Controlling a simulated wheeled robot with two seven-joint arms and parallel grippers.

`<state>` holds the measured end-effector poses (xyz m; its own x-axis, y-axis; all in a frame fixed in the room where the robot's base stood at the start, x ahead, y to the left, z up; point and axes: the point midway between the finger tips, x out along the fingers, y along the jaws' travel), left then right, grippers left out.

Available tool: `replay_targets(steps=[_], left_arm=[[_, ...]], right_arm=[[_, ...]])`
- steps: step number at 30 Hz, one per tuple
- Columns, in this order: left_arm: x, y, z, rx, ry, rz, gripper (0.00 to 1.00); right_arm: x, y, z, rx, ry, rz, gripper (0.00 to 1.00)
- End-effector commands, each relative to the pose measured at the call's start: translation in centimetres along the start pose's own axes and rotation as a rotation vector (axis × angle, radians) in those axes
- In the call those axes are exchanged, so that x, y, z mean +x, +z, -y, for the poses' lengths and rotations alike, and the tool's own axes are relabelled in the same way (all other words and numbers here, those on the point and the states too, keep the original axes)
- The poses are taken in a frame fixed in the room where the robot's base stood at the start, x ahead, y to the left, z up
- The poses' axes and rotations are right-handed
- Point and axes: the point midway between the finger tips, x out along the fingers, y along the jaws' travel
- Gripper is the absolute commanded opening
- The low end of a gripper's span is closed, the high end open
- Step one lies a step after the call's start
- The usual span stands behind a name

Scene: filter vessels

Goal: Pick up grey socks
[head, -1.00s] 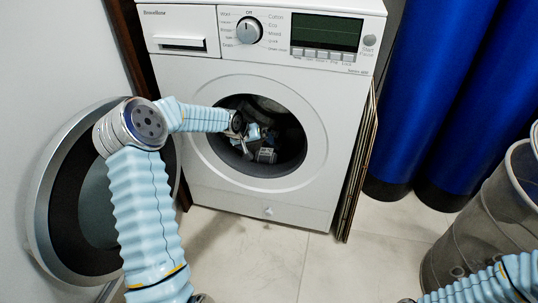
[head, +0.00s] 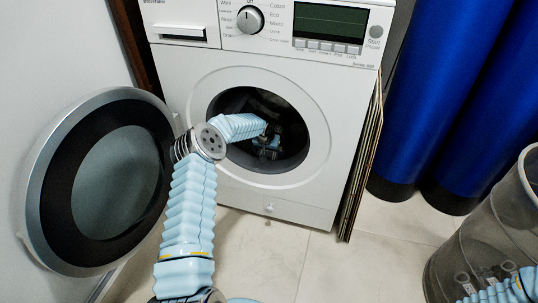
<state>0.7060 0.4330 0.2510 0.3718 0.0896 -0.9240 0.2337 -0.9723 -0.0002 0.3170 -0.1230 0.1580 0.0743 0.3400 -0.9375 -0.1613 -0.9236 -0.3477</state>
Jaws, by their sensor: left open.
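My left gripper (head: 266,150) is inside the drum opening (head: 290,170) of the white washing machine (head: 340,90), with its forearm passing through the door hole. It is small and dark there, and its jaws are open. I cannot make out grey socks; the drum's inside is dark and partly hidden behind my left arm. The round machine door (head: 112,205) stands swung open on the left. My right arm shows only at the bottom right corner, and its gripper is out of the picture.
A grey mesh basket (head: 470,240) stands at the right. Two blue cylinders (head: 425,100) with black bases stand behind it. Thin flat panels (head: 362,165) lean along the machine's right side. The pale tiled floor (head: 330,265) in front is clear.

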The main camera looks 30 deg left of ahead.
Motion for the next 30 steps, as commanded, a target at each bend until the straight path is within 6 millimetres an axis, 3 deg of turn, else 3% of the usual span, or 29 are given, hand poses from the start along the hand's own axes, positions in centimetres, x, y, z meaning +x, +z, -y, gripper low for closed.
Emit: replay_targets(steps=[3, 10, 17, 23, 26, 30], left_arm=[[-0.1, 0.0, 0.0, 0.0, 0.0, 0.0, 1.0], [-0.1, 0.0, 0.0, 0.0, 0.0, 0.0, 0.65], [-0.2, -0.1, 0.0, 0.0, 0.0, 0.0, 0.65], [-1.5, -0.7, 0.0, -0.001, 0.0, -0.002, 0.65], [-3.1, -1.3, 0.0, 0.0, -0.001, -0.003, 0.65], [-7.1, -0.3, -0.2, 0.004, -0.002, -0.002, 0.65]], right_arm=[[0.0, 0.0, 0.0, 0.0, 0.0, 0.0, 0.0], [0.0, 0.0, 0.0, 0.0, 0.0, 0.0, 0.0], [-0.1, 0.0, 0.0, 0.0, 0.0, 0.0, 0.0], [-0.3, 0.0, 0.1, 0.0, 0.0, 0.001, 0.0], [-0.6, 0.0, 0.2, 0.0, 0.0, 0.002, 0.0], [-1.2, 0.1, 0.5, -0.001, 0.0, 0.003, 0.0]])
